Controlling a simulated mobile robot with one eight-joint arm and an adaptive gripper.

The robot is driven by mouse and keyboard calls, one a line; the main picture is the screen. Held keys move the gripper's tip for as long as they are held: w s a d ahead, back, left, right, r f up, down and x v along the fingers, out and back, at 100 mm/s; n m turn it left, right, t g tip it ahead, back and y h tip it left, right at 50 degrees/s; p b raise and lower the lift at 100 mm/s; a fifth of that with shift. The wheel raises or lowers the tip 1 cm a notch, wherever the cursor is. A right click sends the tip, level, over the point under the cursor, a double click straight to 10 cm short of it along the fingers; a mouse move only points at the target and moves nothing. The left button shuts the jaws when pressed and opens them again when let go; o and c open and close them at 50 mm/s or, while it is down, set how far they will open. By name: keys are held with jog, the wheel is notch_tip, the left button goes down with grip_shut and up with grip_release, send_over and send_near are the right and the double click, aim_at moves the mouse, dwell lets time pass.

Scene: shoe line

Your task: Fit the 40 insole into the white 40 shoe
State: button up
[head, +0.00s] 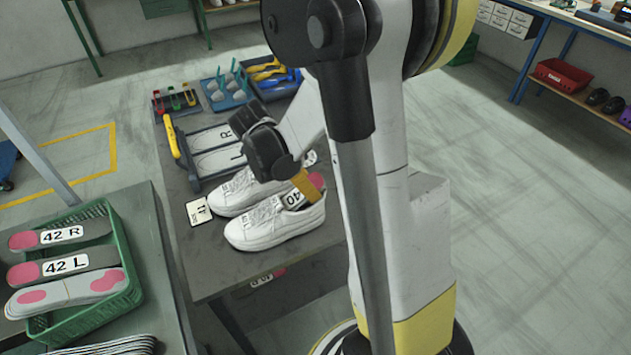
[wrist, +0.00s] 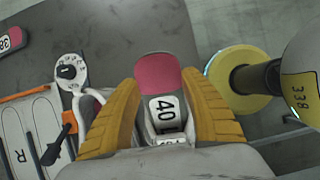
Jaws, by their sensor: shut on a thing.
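A pair of white laced shoes stands side by side on the grey table, the near shoe (head: 262,228) and the far shoe (head: 238,190). My gripper (head: 308,186) is over the near shoe's opening. It is shut on the 40 insole (head: 317,181), which has a pink heel end and a white label reading 40. In the wrist view the yellow fingers (wrist: 164,112) flank the insole (wrist: 158,75), pink end outward. The insole's front part is hidden at the shoe's opening, so I cannot tell how deep it sits.
A size card (head: 198,211) seems to read 41 beside the shoes. A frame with L and R plates (head: 212,158) and tool trays (head: 228,88) lie behind. A green crate (head: 128,285) at left holds 42 insoles. The table's front edge is close to the shoes.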

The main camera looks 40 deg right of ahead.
aim_at(300, 194)
jog(key=shift+w+a+f, duration=0.2)
jog(key=shift+a+f, duration=0.05)
jog(key=shift+a, duration=0.35)
jog(key=shift+w+a+f, duration=0.15)
jog(key=shift+a+f, duration=0.1)
jog(key=shift+a, duration=0.35)
jog(key=shift+f+y+b, duration=0.6)
jog(key=shift+f, duration=0.1)
jog(key=shift+d, duration=0.1)
jog(key=o, duration=1.1)
jog(key=shift+r+p, duration=1.1)
jog(key=shift+r, duration=0.45)
